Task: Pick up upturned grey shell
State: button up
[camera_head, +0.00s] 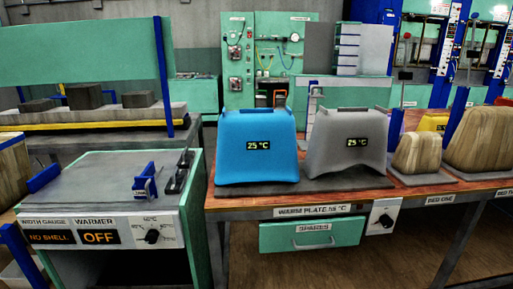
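The grey shell (347,160) stands on the dark warm plate (377,185), right of centre in the head view. It is narrower at the top and flares to a wide rim at the bottom, so its open side seems to face down. A small display on its front reads 25 °C. A blue shell (257,165) of similar shape stands close to its left and also reads 25 °C. The insides of both shells are hidden. My gripper is not in view.
Wooden blocks (416,154) stand right of the grey shell on the same wooden bench (300,202). A width gauge and warmer station (98,180) stands at left, reading NO SHELL and OFF. A green drawer (311,236) sits below the bench. Presses stand behind.

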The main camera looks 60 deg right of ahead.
aim_at(341, 138)
jog(key=k+l+z, duration=0.1)
jog(key=z, duration=1.2)
